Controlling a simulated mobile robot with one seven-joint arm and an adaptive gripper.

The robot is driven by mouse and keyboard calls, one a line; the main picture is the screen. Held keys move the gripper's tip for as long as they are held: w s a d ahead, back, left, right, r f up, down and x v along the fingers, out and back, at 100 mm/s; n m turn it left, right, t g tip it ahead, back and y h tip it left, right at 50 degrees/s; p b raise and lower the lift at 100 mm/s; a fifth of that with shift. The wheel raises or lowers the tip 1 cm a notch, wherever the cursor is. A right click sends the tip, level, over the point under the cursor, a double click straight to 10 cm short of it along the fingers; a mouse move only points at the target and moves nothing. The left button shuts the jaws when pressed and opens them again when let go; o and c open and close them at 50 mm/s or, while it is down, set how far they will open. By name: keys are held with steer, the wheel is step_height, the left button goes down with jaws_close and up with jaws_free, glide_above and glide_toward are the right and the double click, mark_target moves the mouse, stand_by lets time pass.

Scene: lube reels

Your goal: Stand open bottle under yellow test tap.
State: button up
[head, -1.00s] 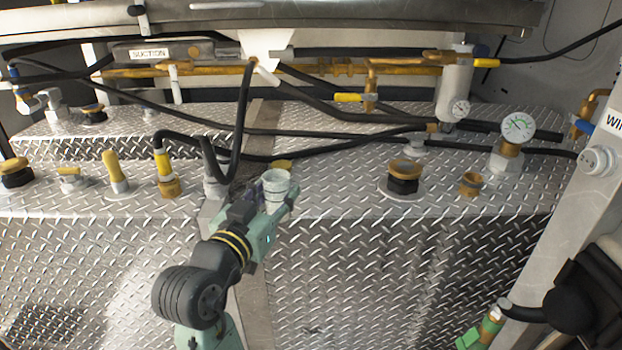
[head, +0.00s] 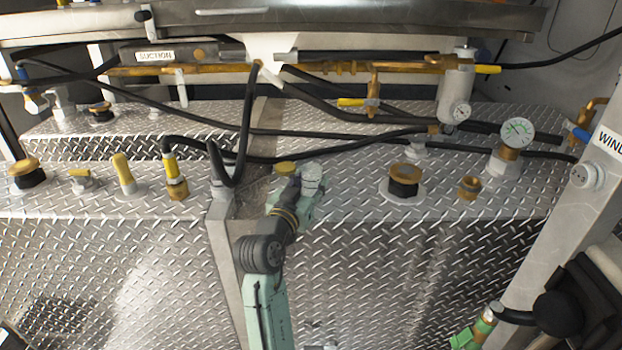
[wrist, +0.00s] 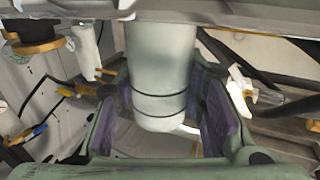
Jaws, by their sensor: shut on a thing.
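A pale, whitish bottle with two dark bands (wrist: 160,65) fills the middle of the wrist view, between the purple pads of my gripper (wrist: 162,118). My gripper is shut on it. In the head view the bottle (head: 311,176) is small, above the front edge of the tread-plate deck. Its mouth is too small to make out. A brass tap with a yellow handle (head: 352,102) hangs from the pipe behind it, farther back and to the right. Other yellow handles show, so I cannot tell for certain which is the test tap. The bottle is apart from this tap.
Black hoses (head: 330,157) cross the deck between the bottle and the tap. A brass-capped fitting (head: 404,178) and a pressure gauge (head: 517,132) stand to the right. A yellow-collared hose fitting (head: 174,178) and other fittings stand to the left. A long brass pipe (head: 325,68) runs along the back.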

steer(key=shift+f, duration=0.2)
steer(key=o, duration=1)
